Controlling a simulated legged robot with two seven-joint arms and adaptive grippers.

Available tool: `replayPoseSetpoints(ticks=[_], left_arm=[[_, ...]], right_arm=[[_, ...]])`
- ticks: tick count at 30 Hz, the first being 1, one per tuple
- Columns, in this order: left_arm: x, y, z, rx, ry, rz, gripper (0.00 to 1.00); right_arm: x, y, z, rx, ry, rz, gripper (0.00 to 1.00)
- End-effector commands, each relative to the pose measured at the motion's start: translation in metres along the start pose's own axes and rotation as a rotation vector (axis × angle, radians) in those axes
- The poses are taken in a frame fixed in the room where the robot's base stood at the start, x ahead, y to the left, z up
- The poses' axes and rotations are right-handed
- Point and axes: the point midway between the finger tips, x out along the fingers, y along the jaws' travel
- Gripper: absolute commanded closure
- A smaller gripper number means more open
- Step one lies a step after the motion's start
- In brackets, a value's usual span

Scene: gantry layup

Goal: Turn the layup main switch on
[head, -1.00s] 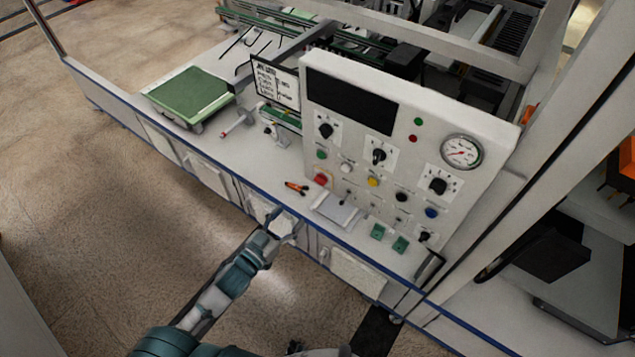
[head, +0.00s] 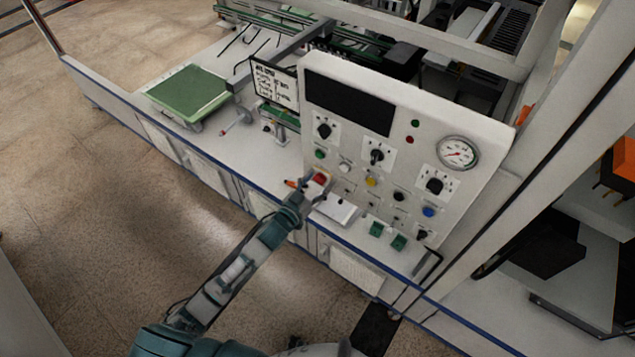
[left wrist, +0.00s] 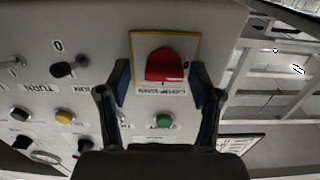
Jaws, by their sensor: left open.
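The red switch (head: 319,178) sits low on the left side of the upright white control panel (head: 345,150). In the left wrist view the red switch (left wrist: 165,65) stands on a white plate with a yellow border, and a label beside it appears upside down. My left gripper (head: 314,188) is open right in front of the switch. In the left wrist view the fingers of my left gripper (left wrist: 160,80) lie to either side of the red switch; I cannot tell whether they touch it. My right gripper is in neither view.
Black rotary knobs (head: 377,155), a gauge (head: 457,152) and small coloured buttons share the panel. A green button (left wrist: 164,121) is close to the switch. An orange-handled tool (head: 291,184) lies on the bench partly behind my gripper. Green blocks (head: 398,242) lie at the right.

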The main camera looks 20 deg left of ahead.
Motion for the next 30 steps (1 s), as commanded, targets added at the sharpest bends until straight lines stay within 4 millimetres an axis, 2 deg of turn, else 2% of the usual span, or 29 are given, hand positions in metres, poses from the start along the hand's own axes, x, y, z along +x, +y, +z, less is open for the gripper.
replayPoseSetpoints(ticks=[2, 9, 20, 30], left_arm=[[0.000, 0.000, 0.000, 0.000, 0.000, 0.000, 0.35], [0.000, 0.000, 0.000, 0.000, 0.000, -0.001, 0.95], [0.000, -0.001, -0.001, 0.047, -0.001, -0.002, 0.96], [0.000, 0.000, -0.002, 0.279, -0.001, -0.002, 0.96]], right_arm=[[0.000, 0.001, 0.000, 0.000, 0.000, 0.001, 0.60], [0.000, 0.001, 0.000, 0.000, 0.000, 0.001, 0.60], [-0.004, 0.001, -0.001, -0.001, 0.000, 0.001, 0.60], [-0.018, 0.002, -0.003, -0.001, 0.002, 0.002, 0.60]])
